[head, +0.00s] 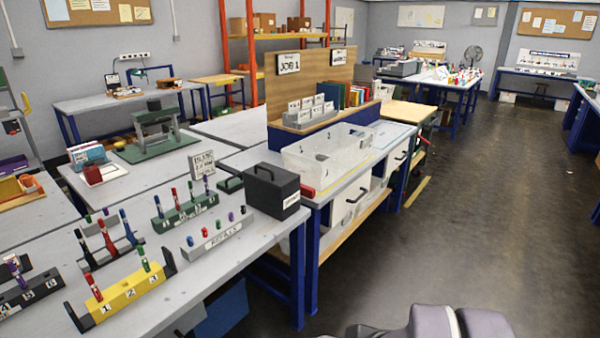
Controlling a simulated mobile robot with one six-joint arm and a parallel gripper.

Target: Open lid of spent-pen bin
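A dark box with a pale label (271,190) stands at the right end of the near bench, beside the clear tray. It looks like the spent-pen bin, but its label is too small to read. Its top looks closed, and a dark handle shows on it. My gripper is not in view; only pale and grey parts of my own body show at the bottom edge.
Pen racks, including a yellow numbered one (124,296) and a green one (184,213), and a grey refills block (216,235) stand left of the box. A clear tray (325,158) is behind it. The floor (440,220) at right is clear.

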